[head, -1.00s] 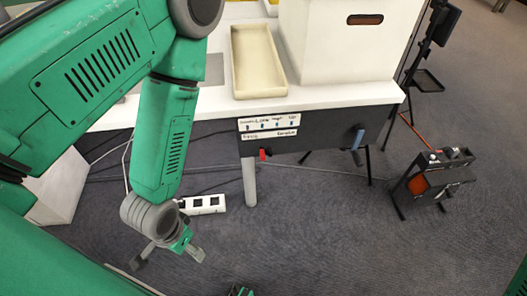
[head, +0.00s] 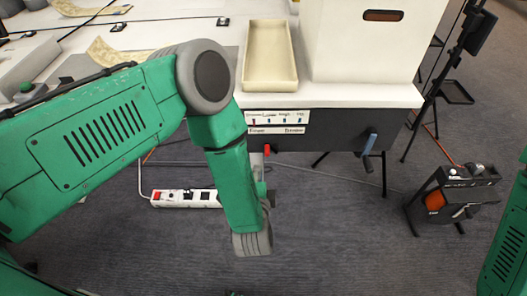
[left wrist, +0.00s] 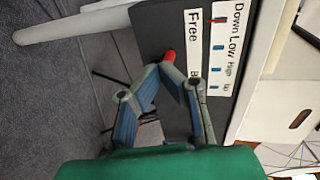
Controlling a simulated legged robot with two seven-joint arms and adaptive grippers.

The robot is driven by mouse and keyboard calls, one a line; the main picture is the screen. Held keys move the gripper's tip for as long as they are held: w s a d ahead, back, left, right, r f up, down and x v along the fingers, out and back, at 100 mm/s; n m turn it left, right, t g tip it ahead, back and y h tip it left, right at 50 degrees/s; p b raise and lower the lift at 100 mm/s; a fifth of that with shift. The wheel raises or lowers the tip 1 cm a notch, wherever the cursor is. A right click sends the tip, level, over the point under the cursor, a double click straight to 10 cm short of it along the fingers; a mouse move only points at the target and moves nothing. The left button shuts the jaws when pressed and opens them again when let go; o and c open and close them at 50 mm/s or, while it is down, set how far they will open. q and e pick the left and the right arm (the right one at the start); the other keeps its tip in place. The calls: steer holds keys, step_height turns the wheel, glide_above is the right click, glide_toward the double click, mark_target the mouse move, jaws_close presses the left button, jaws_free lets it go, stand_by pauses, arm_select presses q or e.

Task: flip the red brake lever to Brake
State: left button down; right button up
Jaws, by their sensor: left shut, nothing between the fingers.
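The red brake lever (head: 267,150) sticks out below the label strip (head: 277,130) on the dark panel under the table, nearer the "Free" end in the head view. In the left wrist view the lever's red tip (left wrist: 170,55) shows just past my left gripper (left wrist: 161,70). The gripper's fingertips are together and empty, close to the lever; I cannot tell if they touch it. In the head view my left forearm hides most of the gripper. My right gripper is out of view.
A white box (head: 365,50) and a cream tray (head: 270,55) stand on the table. A power strip (head: 185,198) lies on the floor. A black device (head: 455,195) stands at the right.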

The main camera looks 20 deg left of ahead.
mark_target(266, 156)
arm_select(q)
steer(key=shift+t, duration=0.3)
steer(key=b+x, duration=0.2)
steer(key=x, duration=0.1)
steer(key=b+x, duration=0.2)
steer(key=x, duration=0.1)
steer(key=b+x, duration=0.2)
steer(key=x, duration=0.1)
steer(key=shift+a+r, duration=0.2)
steer(key=shift+a, duration=0.2)
steer(key=shift+w+d, duration=0.2)
steer(key=shift+d, duration=0.5)
steer(key=shift+w+d, duration=0.2)
steer(key=shift+d, duration=0.45)
steer(key=shift+w+d+b, duration=0.2)
steer(key=shift+d+b, duration=0.05)
steer(key=shift+d, duration=0.45)
steer(key=shift+w+d+b, duration=0.25)
steer(key=shift+d, duration=0.45)
steer(key=shift+s+a+r+y+p, duration=0.1)
steer(key=shift+s+y+p, duration=0.2)
steer(key=shift+s+p, duration=0.1)
steer(key=s+p, duration=0.3)
steer(key=s, duration=0.3)
steer(key=shift+s+p, duration=0.3)
